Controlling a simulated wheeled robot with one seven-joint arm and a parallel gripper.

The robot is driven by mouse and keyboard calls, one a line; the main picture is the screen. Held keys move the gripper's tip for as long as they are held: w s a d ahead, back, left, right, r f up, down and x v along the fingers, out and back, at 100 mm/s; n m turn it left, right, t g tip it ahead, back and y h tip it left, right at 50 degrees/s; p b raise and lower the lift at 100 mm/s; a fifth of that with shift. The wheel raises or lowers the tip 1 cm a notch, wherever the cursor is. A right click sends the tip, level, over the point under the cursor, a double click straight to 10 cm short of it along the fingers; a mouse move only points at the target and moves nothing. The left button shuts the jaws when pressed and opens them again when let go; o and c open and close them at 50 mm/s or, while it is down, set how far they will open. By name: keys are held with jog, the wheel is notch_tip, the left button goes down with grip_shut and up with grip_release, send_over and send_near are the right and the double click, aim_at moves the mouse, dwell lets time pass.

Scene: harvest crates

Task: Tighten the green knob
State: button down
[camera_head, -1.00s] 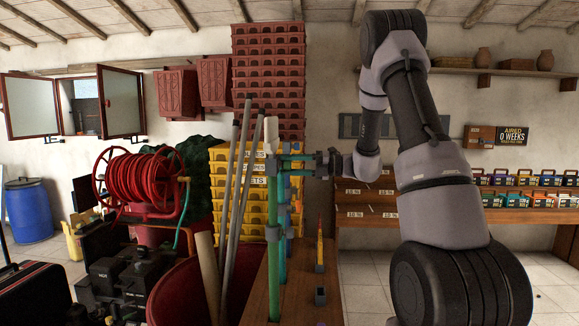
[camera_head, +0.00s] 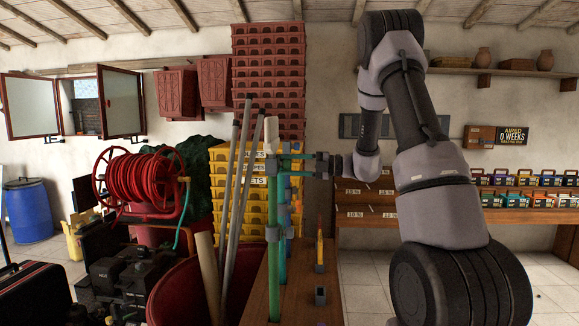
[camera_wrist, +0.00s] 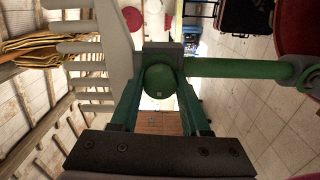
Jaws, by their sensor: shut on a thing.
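The green knob (camera_wrist: 160,80) is round and shows in the middle of the wrist view, in front of a grey clamp block (camera_wrist: 163,50). A green tube (camera_wrist: 235,68) runs right from that block in the wrist view. In the head view the green tube (camera_head: 275,275) stands upright, with a grey clamp at its upper end. My gripper (camera_head: 284,165) reaches this upper end from the right. Its two green fingers lie on either side of the knob and are shut on it. The knob is hidden by the fingers in the head view.
A pale rake-like head (camera_wrist: 85,50) lies close left of the clamp in the wrist view. Grey poles (camera_head: 240,190) lean left of the tube. Stacked yellow crates (camera_head: 225,205) stand behind. A wooden bench (camera_head: 300,275) with small upright tools lies below.

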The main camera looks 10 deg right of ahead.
jog(key=shift+c, duration=1.9)
grip_release()
jog(key=v, duration=1)
jog(key=shift+d, duration=0.4)
jog(key=shift+s, duration=0.1)
